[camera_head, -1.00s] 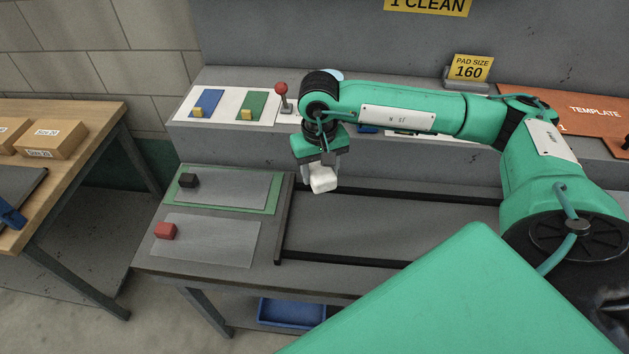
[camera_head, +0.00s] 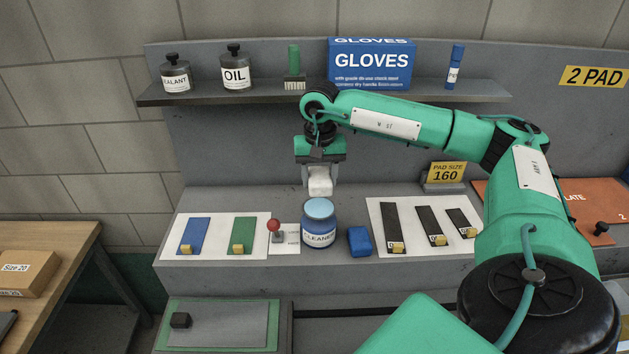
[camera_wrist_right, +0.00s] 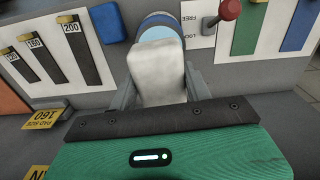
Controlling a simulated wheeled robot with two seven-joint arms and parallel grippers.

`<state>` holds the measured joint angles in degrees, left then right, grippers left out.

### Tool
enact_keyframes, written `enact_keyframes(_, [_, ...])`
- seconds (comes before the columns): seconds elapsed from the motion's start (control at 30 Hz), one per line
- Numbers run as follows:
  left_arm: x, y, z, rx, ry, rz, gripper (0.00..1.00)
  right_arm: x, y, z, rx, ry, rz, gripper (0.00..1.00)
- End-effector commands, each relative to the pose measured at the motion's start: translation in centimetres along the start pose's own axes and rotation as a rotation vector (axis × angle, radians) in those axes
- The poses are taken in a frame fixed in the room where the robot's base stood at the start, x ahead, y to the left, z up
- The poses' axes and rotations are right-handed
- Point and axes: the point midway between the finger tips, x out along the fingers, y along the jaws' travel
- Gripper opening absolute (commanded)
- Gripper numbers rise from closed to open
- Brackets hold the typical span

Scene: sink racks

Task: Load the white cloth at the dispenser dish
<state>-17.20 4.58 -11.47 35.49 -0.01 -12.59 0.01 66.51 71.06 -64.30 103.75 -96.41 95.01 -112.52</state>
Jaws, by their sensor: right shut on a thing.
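My right gripper (camera_head: 320,172) is shut on the white cloth (camera_head: 319,182), a small white block-like pad. In the right wrist view the cloth (camera_wrist_right: 158,75) sits between the two fingers. The dispenser, a blue jar labelled CLEANER (camera_head: 319,230) with a light-blue dish (camera_head: 319,208) on top, stands on the raised ledge. The held cloth is just above the dish in the head view, with a small gap in the picture. In the wrist view the cloth overlaps part of the dish (camera_wrist_right: 158,33); I cannot tell the exact height between them. My left gripper is not in view.
A red-knobbed lever (camera_head: 275,232) stands left of the jar and a blue block (camera_head: 360,241) right of it. Blue and green strips (camera_head: 195,234) lie further left, black strips (camera_head: 430,225) to the right. A shelf (camera_head: 200,97) with bottles and a gloves box runs above.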

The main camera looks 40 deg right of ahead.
Motion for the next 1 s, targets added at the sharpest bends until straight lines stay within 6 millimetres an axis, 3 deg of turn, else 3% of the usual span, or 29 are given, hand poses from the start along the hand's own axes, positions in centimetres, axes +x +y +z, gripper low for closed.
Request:
enact_keyframes(0.53, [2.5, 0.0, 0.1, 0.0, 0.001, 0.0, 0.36, 5.2, 0.0, 0.0, 0.0, 0.0, 0.001, 0.31])
enact_keyframes(1.0, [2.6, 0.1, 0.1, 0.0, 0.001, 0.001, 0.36, 5.7, 0.0, 0.0, 0.0, 0.0, 0.0, 0.31])
